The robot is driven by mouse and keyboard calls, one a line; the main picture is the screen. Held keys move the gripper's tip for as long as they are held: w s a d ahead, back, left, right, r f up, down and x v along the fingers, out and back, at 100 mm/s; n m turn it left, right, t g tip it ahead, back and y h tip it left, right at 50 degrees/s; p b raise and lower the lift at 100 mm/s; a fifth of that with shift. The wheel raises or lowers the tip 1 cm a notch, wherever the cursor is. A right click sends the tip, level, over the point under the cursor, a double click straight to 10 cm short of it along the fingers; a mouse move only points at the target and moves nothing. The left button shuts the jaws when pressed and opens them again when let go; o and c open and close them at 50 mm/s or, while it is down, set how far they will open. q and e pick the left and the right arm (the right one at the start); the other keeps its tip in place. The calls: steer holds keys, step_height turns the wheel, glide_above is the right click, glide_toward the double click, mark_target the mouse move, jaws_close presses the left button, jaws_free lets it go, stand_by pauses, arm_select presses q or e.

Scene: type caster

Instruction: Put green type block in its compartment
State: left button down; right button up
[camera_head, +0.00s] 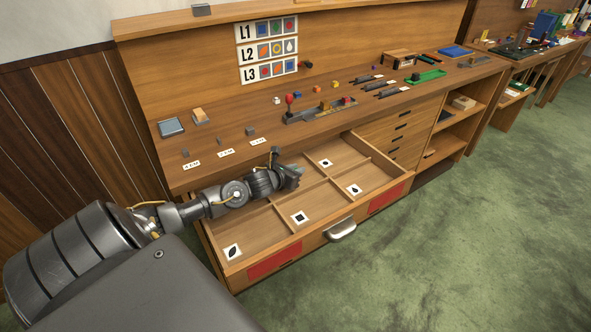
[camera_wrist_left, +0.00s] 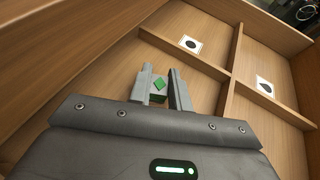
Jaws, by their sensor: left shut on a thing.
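My left gripper (camera_head: 292,175) is over the open drawer (camera_head: 340,232), above its back compartments. In the left wrist view the gripper (camera_wrist_left: 163,88) is shut on the green type block (camera_wrist_left: 158,86), which shows a green diamond mark between the fingers. The block is too small to make out in the head view. The drawer's compartments carry white cards with black shapes: a leaf-like one (camera_head: 232,252), a square (camera_head: 300,217), a drop-like one (camera_head: 355,189) and a roundish one (camera_head: 326,162). My right gripper is not in view.
Wooden dividers (camera_wrist_left: 232,75) separate the compartments. A wall chart (camera_head: 267,50) shows rows L1 to L3.

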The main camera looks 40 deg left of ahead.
arm_select(q)
steer(key=c, duration=1.8)
jaws_free()
steer(key=shift+f, duration=0.1)
steer(key=o, duration=0.5)
